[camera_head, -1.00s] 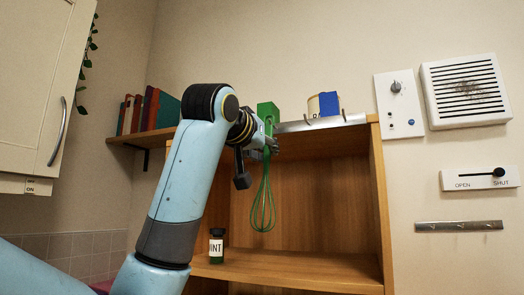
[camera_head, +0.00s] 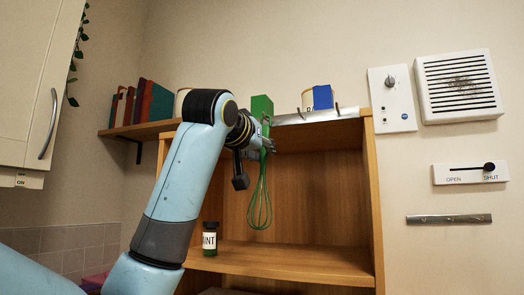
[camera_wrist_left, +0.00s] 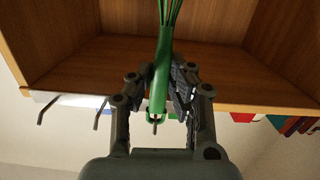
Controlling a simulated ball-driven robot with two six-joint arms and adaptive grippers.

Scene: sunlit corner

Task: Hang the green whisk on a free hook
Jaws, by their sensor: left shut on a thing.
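The green whisk (camera_head: 260,200) hangs wires down in front of the wooden shelf unit in the head view. My left gripper (camera_head: 268,146) is shut on its handle, near the metal hook rail (camera_head: 318,118) on the unit's top front edge. In the left wrist view, the handle (camera_wrist_left: 161,75) lies between the two fingers (camera_wrist_left: 160,88). The loop at its end overlaps a hook (camera_wrist_left: 155,125); I cannot tell whether the hook passes through it. Two other hooks, one (camera_wrist_left: 44,110) and another (camera_wrist_left: 100,113), look empty. My right gripper is out of view.
A green box (camera_head: 261,105) and a blue box (camera_head: 322,97) stand on top of the unit. A dark labelled jar (camera_head: 210,239) stands on the shelf below, left of the whisk. Books (camera_head: 146,103) fill the left wall shelf. A cabinet door (camera_head: 38,80) is at far left.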

